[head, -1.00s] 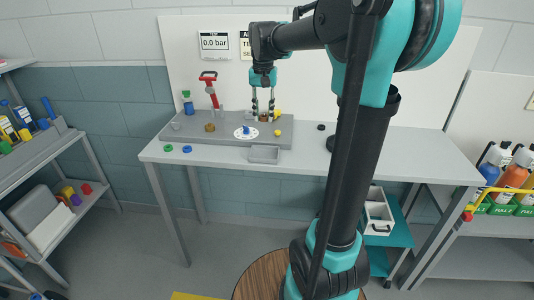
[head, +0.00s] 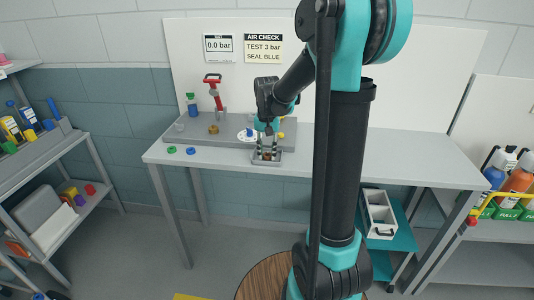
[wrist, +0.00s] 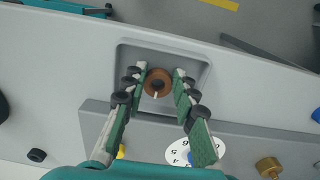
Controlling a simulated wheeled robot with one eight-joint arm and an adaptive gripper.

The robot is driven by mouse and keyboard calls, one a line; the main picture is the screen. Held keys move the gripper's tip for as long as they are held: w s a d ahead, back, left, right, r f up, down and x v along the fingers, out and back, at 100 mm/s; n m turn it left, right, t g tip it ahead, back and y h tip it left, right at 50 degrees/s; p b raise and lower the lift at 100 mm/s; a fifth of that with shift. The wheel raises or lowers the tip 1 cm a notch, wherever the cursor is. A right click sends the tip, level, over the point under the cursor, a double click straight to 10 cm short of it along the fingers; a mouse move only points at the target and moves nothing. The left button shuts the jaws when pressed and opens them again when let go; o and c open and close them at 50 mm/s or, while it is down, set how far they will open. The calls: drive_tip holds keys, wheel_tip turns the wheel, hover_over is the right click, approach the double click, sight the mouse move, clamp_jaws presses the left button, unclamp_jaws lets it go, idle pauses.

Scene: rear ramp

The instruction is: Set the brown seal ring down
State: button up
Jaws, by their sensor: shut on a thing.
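The brown seal ring (wrist: 157,82) sits between the fingertips of my gripper (wrist: 159,80) in the wrist view, and its hole faces the camera. My gripper is shut on it. The ring is over the shallow grey tray (wrist: 198,74), inside its outline; I cannot tell whether it touches the tray floor. In the head view my gripper (head: 267,152) points down into the tray (head: 257,161) at the bench's front edge, and the ring shows as a small brown spot.
Behind the tray is a raised grey block (head: 178,137) with a numbered white dial (wrist: 207,147), a brass fitting (head: 213,129) and a red-handled tool (head: 214,88). Green (head: 172,149) and blue (head: 191,151) rings lie on the bench at left. The bench (head: 400,160) is clear at right.

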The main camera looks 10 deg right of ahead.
sight(267, 157)
drive_tip(key=o, duration=0.8)
drive_tip(key=shift+f, duration=0.15)
wheel_tip(267, 157, up, 12)
drive_tip(key=s+d+f+n+t, duration=0.1)
drive_tip(key=s+f, duration=0.5)
drive_tip(key=s, duration=0.1)
drive_tip(key=s+d+f+n+t, duration=0.1)
drive_tip(key=s+d+f, duration=0.1)
drive_tip(key=s+f, duration=0.4)
drive_tip(key=s+d+f+n+t, duration=0.1)
drive_tip(key=s+f+t, duration=0.1)
drive_tip(key=s+f, duration=0.4)
drive_tip(key=shift+s+d+f+n, duration=0.15)
drive_tip(key=shift+s+f, duration=0.05)
drive_tip(key=shift+s, duration=0.3)
drive_tip(key=shift+s+d+f+n, duration=0.1)
drive_tip(key=shift+s+f+n, duration=0.1)
drive_tip(key=shift+s, duration=0.25)
